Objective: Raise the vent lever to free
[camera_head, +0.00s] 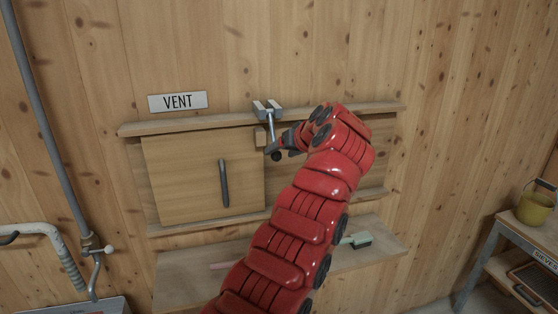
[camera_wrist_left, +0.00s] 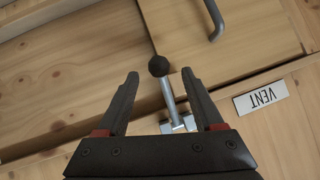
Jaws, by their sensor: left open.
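The vent lever (camera_head: 271,128) hangs down from a grey metal bracket (camera_head: 266,108) on the upper rail, right of the VENT sign (camera_head: 178,101). In the left wrist view its metal shaft (camera_wrist_left: 169,98) ends in a black ball knob (camera_wrist_left: 158,66). My left gripper (camera_head: 276,148) is open at the lever's lower end. In the left wrist view the open fingers of my left gripper (camera_wrist_left: 163,80) stand on either side of the shaft, with clear gaps. The knob shows slightly beyond the fingertips in that picture. My right gripper is not in view.
A wooden sliding panel (camera_head: 190,178) with a dark bar handle (camera_head: 223,183) sits left of the lever. A shelf (camera_head: 385,242) holding a brush (camera_head: 357,240) is below. A pipe (camera_head: 45,120) runs down the left wall. A yellow bucket (camera_head: 535,208) stands at the right.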

